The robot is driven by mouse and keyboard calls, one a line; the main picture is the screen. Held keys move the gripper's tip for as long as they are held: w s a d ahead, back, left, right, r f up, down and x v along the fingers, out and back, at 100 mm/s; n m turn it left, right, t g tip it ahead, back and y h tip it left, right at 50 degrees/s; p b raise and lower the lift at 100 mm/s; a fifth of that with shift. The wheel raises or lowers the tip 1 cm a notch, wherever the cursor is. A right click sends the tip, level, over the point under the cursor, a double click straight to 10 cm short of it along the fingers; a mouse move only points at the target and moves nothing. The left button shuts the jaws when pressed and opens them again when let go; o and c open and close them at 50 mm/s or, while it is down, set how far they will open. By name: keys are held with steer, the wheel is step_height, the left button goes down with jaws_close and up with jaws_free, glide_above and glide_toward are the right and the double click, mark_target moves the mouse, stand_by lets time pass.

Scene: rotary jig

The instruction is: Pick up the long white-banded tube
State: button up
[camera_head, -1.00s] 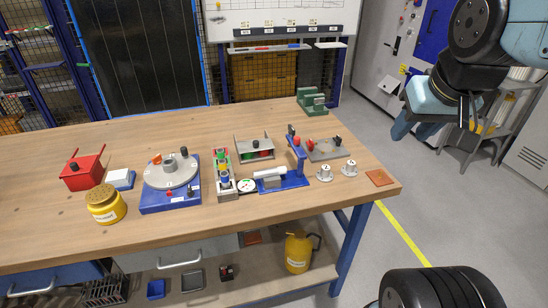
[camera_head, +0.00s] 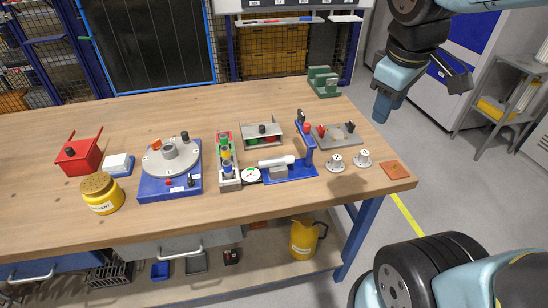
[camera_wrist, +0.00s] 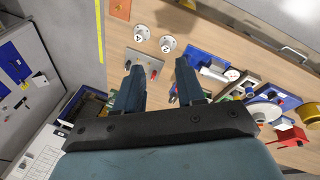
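No tube with a clear white band can be made out at this size. A narrow grey rack (camera_head: 229,178) on the workbench holds several upright coloured pieces, green, yellow, red and blue. A white cylinder (camera_head: 276,162) lies across a blue stand (camera_head: 291,174) to its right; it also shows in the wrist view (camera_wrist: 214,73). My gripper (camera_head: 424,96) is open and empty, in the air beyond the bench's right end. In the wrist view its two fingers (camera_wrist: 159,84) are wide apart with a grey plate with a red knob far below.
On the bench (camera_head: 260,207) are a turntable on a blue base (camera_head: 170,186), a yellow jar (camera_head: 102,194), a red box (camera_head: 79,156), a grey tray (camera_head: 262,138), two white round pieces and a green block (camera_head: 323,82). The bench's front strip is clear.

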steer(key=w+a+f+n+h, duration=0.2)
steer(key=a+f+n+h, duration=0.15)
steer(key=a+n, duration=0.65)
steer(key=w+a+f+n+h, duration=0.2)
steer(key=w+a+f+n, duration=0.3)
steer(key=n, duration=0.8)
steer(key=s+a+f+n+t+h, duration=0.1)
steer(key=s+a+f+n+t, duration=0.3)
steer(key=a+n, duration=0.65)
steer(key=s+a+f+n+t, duration=0.2)
steer(key=s+a+f+n, duration=0.3)
steer(key=a+n, duration=0.5)
glide_toward(276, 162)
steer(key=shift+n, duration=0.25)
steer(key=w+f, duration=0.4)
steer(key=shift+w+a+f, duration=0.25)
steer(key=shift+f, duration=0.15)
steer(key=shift+c, duration=0.2)
jaws_close()
